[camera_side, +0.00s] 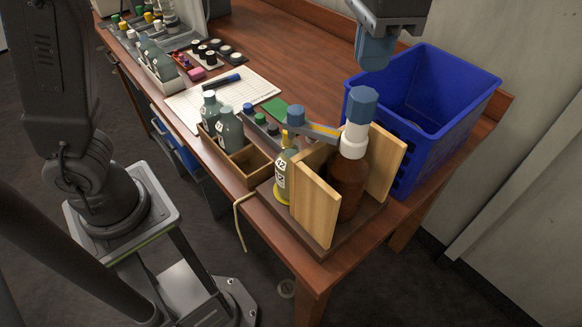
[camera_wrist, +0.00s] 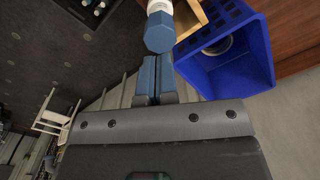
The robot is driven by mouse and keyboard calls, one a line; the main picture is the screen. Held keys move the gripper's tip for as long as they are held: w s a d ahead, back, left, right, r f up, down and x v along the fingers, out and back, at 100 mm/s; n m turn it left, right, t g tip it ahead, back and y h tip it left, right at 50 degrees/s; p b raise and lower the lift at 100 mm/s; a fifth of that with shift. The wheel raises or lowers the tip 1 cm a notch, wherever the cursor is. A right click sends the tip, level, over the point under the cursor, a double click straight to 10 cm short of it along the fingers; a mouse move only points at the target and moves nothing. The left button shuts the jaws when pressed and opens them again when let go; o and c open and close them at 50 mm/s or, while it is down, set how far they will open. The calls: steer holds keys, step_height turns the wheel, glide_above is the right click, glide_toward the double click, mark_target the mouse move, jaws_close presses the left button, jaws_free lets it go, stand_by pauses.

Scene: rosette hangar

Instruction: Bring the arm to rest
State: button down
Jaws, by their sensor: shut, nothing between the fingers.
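My gripper (camera_side: 374,52) is at the top of the side view, pointing down, above and a little behind the brown bottle with its blue cap. In the wrist view my gripper (camera_wrist: 156,72) shows its two blue fingers shut together with nothing between them. The brown bottle (camera_side: 345,185) stands upright between light wooden boards at the table's near corner. Its blue cap (camera_side: 363,105) sits on a white neck, and the cap also shows in the wrist view (camera_wrist: 159,33) just beyond my fingertips. My gripper is apart from the bottle in the side view.
A blue crate (camera_side: 480,85) stands at the right. A small yellow-labelled bottle (camera_side: 281,178) stands beside the boards. A wooden box (camera_side: 245,168) holds grey bottles. Brown tabletop (camera_side: 290,45) is clear at the back.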

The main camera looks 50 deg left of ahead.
steer(key=shift+r, duration=0.8)
steer(key=shift+a, duration=0.25)
steer(key=s+a+f+n+t, duration=0.2)
steer(key=s+a+f, duration=0.3)
steer(key=a, duration=0.5)
steer(key=s+a+f+n+t, duration=0.3)
steer(key=s+a+f+n, duration=0.1)
steer(key=s+a, duration=0.5)
steer(key=shift+s+a+f+t, duration=0.35)
steer(key=shift+a+f, duration=0.25)
steer(key=shift+f, duration=0.3)
